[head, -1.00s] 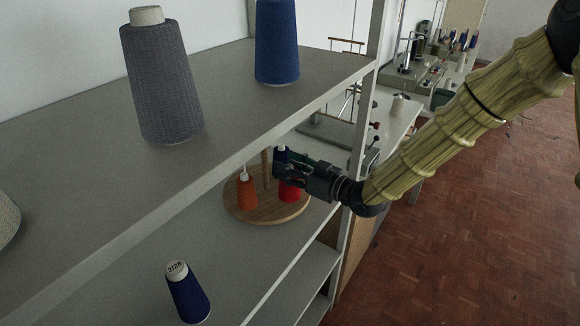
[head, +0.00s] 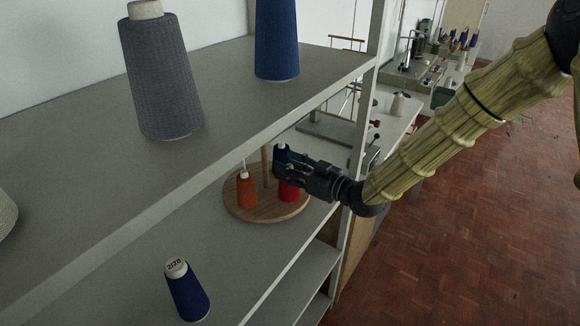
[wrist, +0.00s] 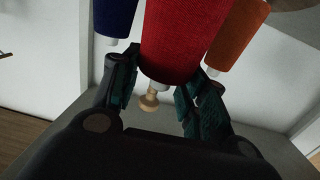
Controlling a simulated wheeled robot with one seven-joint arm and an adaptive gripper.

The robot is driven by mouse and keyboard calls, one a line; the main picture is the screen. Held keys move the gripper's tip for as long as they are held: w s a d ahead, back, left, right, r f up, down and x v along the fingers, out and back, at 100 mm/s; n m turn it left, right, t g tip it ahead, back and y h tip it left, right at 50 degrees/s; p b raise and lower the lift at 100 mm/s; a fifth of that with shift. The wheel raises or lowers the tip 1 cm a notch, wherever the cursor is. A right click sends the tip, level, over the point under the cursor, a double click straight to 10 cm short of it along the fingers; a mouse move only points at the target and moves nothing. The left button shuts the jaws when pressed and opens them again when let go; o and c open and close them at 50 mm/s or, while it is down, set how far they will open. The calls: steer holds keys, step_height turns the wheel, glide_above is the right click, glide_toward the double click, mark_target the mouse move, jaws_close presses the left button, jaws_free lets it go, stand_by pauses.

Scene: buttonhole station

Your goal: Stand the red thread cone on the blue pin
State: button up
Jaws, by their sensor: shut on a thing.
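The red thread cone (head: 289,192) is at the right side of a round wooden stand (head: 238,210), partly hidden behind my gripper (head: 281,170). In the wrist view the red cone (wrist: 178,40) fills the space between the two fingers of my gripper (wrist: 165,85), which is shut on it. I cannot tell whether its base touches the stand. An orange cone (head: 246,190) stands on the left of the stand, and a blue cone (head: 282,154) is behind my gripper. I cannot make out a blue pin.
The stand's wooden centre post (head: 265,166) rises beside my gripper. A shelf board (head: 230,120) above holds a grey cone (head: 162,75) and a large blue cone (head: 277,40). A dark blue cone (head: 187,294) stands at the front of the lower shelf. A shelf upright (head: 360,125) is close to my arm.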

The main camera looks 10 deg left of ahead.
steer(key=shift+f, duration=0.1)
steer(key=o, duration=1.5)
steer(key=v, duration=1.2)
